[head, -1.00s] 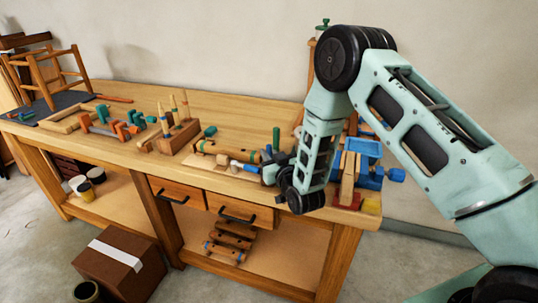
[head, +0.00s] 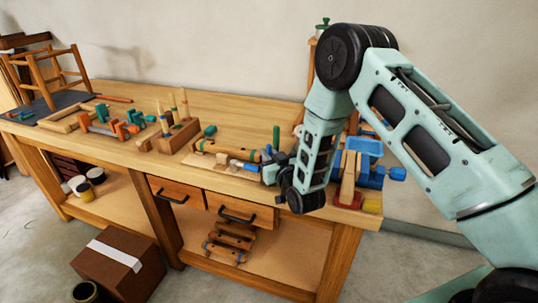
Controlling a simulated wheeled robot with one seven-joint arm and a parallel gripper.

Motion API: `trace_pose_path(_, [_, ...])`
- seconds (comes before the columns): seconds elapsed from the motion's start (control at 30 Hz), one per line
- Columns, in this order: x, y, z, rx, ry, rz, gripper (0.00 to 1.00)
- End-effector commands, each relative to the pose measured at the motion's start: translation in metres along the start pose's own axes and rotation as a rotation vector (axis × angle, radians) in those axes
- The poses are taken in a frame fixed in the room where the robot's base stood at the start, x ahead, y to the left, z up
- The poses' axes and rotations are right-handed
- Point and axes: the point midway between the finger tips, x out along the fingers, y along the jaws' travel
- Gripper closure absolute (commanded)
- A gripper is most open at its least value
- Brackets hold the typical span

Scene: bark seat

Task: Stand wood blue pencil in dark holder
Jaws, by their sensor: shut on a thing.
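My gripper (head: 270,173) is low over the front edge of the workbench, right of the middle, and partly hidden by my own wrist. Its fingers are small and dark here, and seem closed at the right end of a thin light-and-blue piece (head: 238,163), which looks like the wood blue pencil. That piece lies nearly level, close to the bench top; I cannot tell whether it touches it. A brown block (head: 178,138), likely the dark holder, stands to the left on the bench with several wooden sticks upright in it.
The workbench (head: 125,95) has free room behind the block. Orange and teal clamps (head: 120,127) lie left of it. A green upright piece (head: 276,138) stands just behind my gripper. A blue vise-like tool (head: 365,165) stands right of my wrist. A cardboard box (head: 118,268) is on the floor.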

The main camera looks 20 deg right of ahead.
Motion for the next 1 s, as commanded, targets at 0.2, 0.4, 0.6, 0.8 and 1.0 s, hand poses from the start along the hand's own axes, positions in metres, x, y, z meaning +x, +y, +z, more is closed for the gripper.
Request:
trace_pose_path(0.2, [0.0, 0.0, 0.0046, 0.0, 0.0, 0.0, 1.0])
trace_pose_path(0.4, [-0.0001, 0.0, 0.004, 0.0, 0.0, 0.0, 0.61])
trace_pose_path(0.6, [-0.0001, 0.0, 0.004, 0.0, 0.0, 0.0, 0.46])
trace_pose_path(0.8, [0.0, 0.0, 0.004, 0.0, 0.0, 0.0, 0.46])
trace_pose_path(1.0, [0.0, 0.0, 0.0001, 0.0, 0.0, 0.0, 0.46])
